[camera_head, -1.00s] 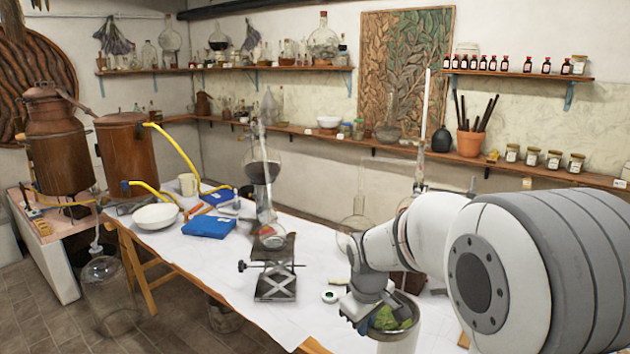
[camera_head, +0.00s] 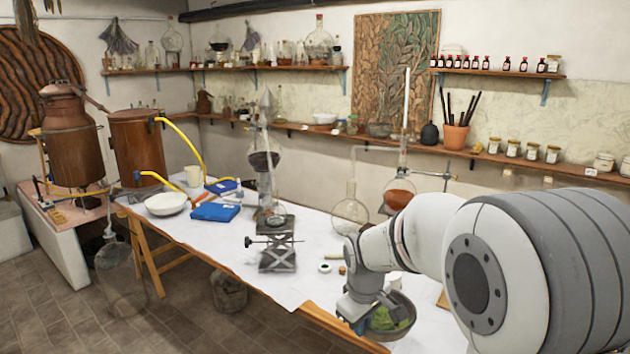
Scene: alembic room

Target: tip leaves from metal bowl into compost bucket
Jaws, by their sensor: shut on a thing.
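The metal bowl (camera_head: 409,302) is at the lower right of the head view and looks roughly level. Green leaves (camera_head: 384,321) lie inside it. My gripper (camera_head: 360,321) is shut on the bowl at its left side; the fingertips are mostly hidden. The bowl appears over or near the table's front edge, but its height above the table is unclear.
A round flask (camera_head: 350,214) is behind my arm. Blue books (camera_head: 215,211) and a white bowl (camera_head: 166,204) sit at the table's far left. A large glass jar (camera_head: 121,280) stands on the floor. Floor in front is clear.

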